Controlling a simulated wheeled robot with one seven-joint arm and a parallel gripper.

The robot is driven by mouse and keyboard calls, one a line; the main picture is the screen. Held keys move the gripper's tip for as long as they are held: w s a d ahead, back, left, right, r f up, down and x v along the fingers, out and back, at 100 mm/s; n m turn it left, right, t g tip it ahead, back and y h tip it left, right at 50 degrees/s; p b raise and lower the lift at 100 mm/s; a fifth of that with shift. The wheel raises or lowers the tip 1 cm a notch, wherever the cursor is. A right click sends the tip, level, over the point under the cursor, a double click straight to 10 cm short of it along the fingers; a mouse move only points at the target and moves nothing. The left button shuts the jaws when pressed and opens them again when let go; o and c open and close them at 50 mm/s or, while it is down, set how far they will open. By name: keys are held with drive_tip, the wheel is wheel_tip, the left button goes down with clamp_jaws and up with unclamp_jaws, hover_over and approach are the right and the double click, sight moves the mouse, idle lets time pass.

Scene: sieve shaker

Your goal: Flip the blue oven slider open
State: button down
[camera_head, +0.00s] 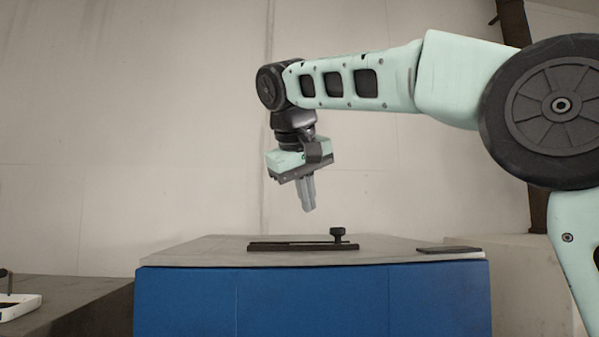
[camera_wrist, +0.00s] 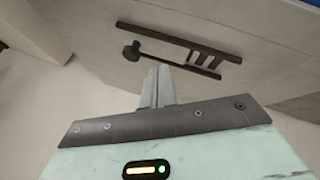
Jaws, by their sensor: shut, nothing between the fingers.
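The blue oven (camera_head: 310,300) stands in front of me with a flat grey top. On its top lies a dark slider track (camera_head: 290,246) with a dark knob (camera_head: 338,233) standing up near its right end. In the wrist view the track (camera_wrist: 190,40) and its knob (camera_wrist: 131,51) lie beyond the fingers, with the knob at the left end. My gripper (camera_head: 308,208) is shut and empty, tilted downward above the oven top. It is apart from the track and knob. In the wrist view the gripper's fingers (camera_wrist: 158,85) are together.
A dark flat plate (camera_head: 450,249) lies at the right of the oven top. A lower grey surface (camera_head: 70,305) at the left bears a white object (camera_head: 18,305), partly cut off. A pale wall stands behind. The air around my gripper is clear.

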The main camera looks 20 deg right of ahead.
drive_tip(key=v, duration=0.5)
drive_tip(key=shift+s+a+r, duration=0.15)
drive_tip(key=shift+r, duration=0.15)
